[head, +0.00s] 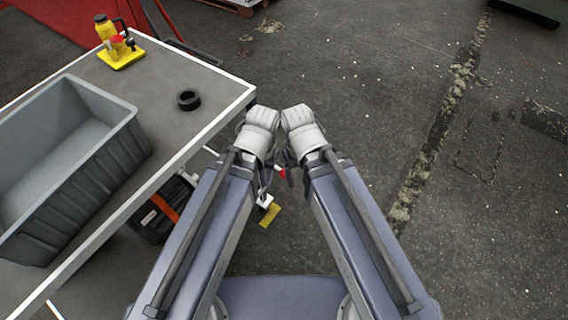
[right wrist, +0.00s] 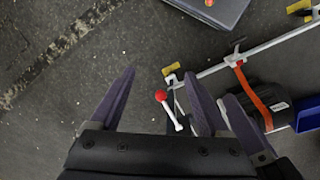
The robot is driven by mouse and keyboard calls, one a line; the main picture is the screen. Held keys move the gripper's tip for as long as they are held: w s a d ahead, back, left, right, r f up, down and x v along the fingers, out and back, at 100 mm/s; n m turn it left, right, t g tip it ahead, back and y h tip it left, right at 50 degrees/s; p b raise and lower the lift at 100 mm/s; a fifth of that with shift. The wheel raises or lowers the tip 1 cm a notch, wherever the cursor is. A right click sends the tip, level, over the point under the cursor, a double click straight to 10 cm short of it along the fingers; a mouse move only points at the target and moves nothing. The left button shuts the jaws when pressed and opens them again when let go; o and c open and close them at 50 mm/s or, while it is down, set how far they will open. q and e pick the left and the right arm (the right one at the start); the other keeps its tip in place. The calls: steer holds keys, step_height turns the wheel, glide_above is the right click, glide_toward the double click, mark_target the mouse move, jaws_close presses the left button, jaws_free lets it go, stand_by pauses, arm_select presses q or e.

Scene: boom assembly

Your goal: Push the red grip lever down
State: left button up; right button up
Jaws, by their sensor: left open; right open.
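A lever with a round red grip (right wrist: 160,95) and a white rod shows in the right wrist view, in the gap between the fingers of my right gripper (right wrist: 159,76). That gripper is open and empty; I cannot tell whether it touches the lever. A small red part (head: 281,172) shows below my wrists in the head view, partly covered by them. My left gripper (right wrist: 236,108) shows only in part, right of my right gripper's fingers, and is open. In the head view, both grippers' fingers are mostly hidden under the pale wrists.
A grey bin (head: 70,110), a black ring (head: 188,100) and a yellow device (head: 121,55) with red parts stand on the table (head: 160,75) at left. Under it is a dark drum (right wrist: 258,104) with an orange strap. A yellow foot (head: 270,215) shows. The right floor is clear.

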steer(key=w+f, duration=0.1)
steer(key=m+y+b, duration=0.1)
steer(key=m+b, duration=0.2)
steer(key=b, duration=1.1)
glide_above(283, 171)
steer(key=f, duration=1.3)
steer(key=shift+s+d+f, duration=0.2)
steer(key=shift+s, duration=0.1)
arm_select(q)
step_height(283, 171, down, 15)
steer(key=shift+s+r, duration=0.15)
steer(key=shift+s, duration=0.05)
arm_select(e)
steer(key=shift+w+a+f, duration=0.15)
steer(key=shift+w+f, duration=0.05)
steer(key=shift+w, duration=0.15)
steer(key=shift+f, duration=0.15)
step_height(283, 171, down, 8)
steer(key=b, duration=0.8)
steer(key=shift+r, duration=0.2)
arm_select(q)
step_height(283, 171, down, 8)
steer(key=shift+r, duration=0.15)
arm_select(e)
steer(key=shift+r, duration=0.1)
jaws_close()
